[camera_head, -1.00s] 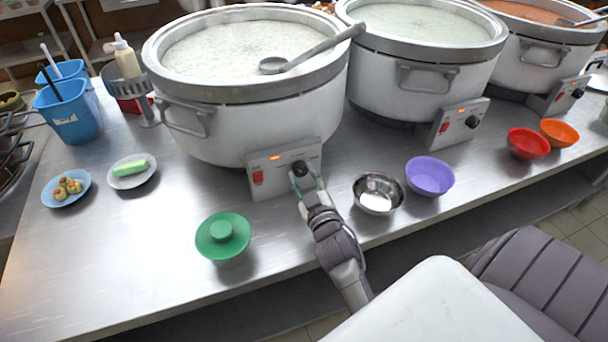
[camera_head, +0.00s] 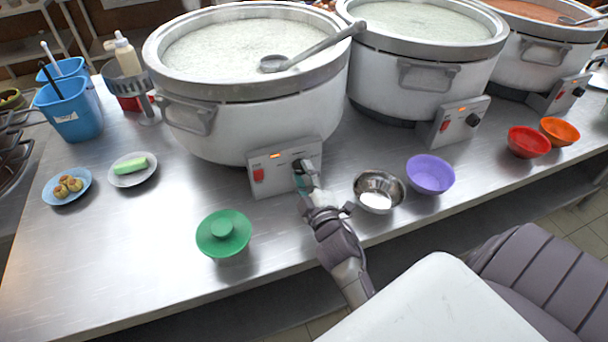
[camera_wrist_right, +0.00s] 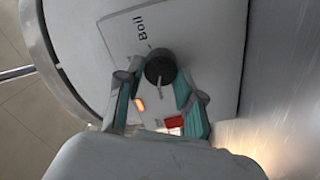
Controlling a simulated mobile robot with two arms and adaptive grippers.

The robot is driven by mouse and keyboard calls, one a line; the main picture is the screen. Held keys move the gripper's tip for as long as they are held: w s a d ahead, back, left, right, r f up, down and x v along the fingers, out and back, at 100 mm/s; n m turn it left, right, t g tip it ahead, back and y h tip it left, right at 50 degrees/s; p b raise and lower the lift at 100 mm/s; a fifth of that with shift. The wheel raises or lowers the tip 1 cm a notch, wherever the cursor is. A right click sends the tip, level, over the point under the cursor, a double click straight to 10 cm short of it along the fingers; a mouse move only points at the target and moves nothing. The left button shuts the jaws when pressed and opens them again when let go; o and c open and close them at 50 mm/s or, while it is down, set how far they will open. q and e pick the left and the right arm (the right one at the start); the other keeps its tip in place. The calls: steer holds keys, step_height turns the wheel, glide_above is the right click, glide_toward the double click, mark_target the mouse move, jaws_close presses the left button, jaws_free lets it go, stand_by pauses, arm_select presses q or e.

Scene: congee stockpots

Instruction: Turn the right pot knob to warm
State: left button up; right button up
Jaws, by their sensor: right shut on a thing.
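The black knob (camera_head: 298,166) is on the grey control panel (camera_head: 272,178) of the nearest large white pot (camera_head: 235,125), leftmost of three in the head view. My right gripper (camera_head: 304,174) is at this knob, shut on it, with its arm reaching up from below. In the right wrist view the knob (camera_wrist_right: 160,68) sits between the two teal-lined fingertips (camera_wrist_right: 157,76). The word "Boil" is printed beside it; other markings are hidden or too small to read. An orange light and a red switch (camera_wrist_right: 174,122) are on the panel. My left gripper is out of view.
A middle pot (camera_head: 405,75) and a far right pot (camera_head: 545,50) have similar panels.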

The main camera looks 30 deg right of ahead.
steer(key=shift+r, duration=0.15)
steer(key=o, duration=1.2)
steer(key=shift+c, duration=0.2)
step_height(320, 180, up, 10)
steer(key=shift+w+f, duration=0.1)
